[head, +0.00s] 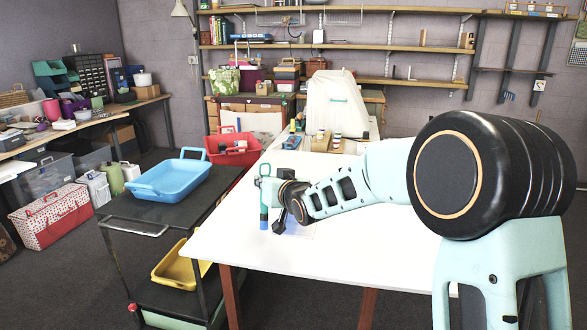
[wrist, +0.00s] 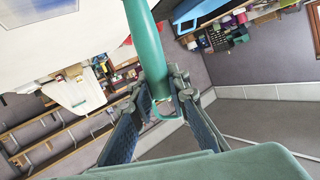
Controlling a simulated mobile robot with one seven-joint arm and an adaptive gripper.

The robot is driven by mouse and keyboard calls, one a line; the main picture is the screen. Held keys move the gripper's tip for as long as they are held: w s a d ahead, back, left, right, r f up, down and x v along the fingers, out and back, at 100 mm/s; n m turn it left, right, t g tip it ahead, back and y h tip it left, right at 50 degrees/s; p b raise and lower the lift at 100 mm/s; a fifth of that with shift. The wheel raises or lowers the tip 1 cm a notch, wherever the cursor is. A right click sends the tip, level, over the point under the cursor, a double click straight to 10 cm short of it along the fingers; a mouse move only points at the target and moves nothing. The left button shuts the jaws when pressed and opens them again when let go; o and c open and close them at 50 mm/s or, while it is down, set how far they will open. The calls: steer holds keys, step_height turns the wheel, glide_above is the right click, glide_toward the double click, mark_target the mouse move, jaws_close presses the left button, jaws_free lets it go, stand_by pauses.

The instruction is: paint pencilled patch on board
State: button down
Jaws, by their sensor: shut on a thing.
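My gripper (head: 270,190) is over the left part of the white table (head: 345,250). It is shut on a teal tool with a rod-like handle (head: 264,198), held nearly upright. The handle (wrist: 146,50) also fills the middle of the wrist view, between the two dark fingers (wrist: 160,100). A blue patch (wrist: 30,7) on a pale board is at the top left of the wrist view. It also shows in the head view (head: 296,230), right of the tool and partly hidden by my gripper.
A black cart (head: 165,212) at the table's left holds a blue tray (head: 169,181) and, below, a yellow tray (head: 178,266). A red basket (head: 232,151) is behind. Small jars (head: 328,140) and boxes stand at the table's far end. The front tabletop is clear.

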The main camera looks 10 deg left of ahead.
steer(key=shift+r+p, duration=0.85)
steer(key=shift+r, duration=1.05)
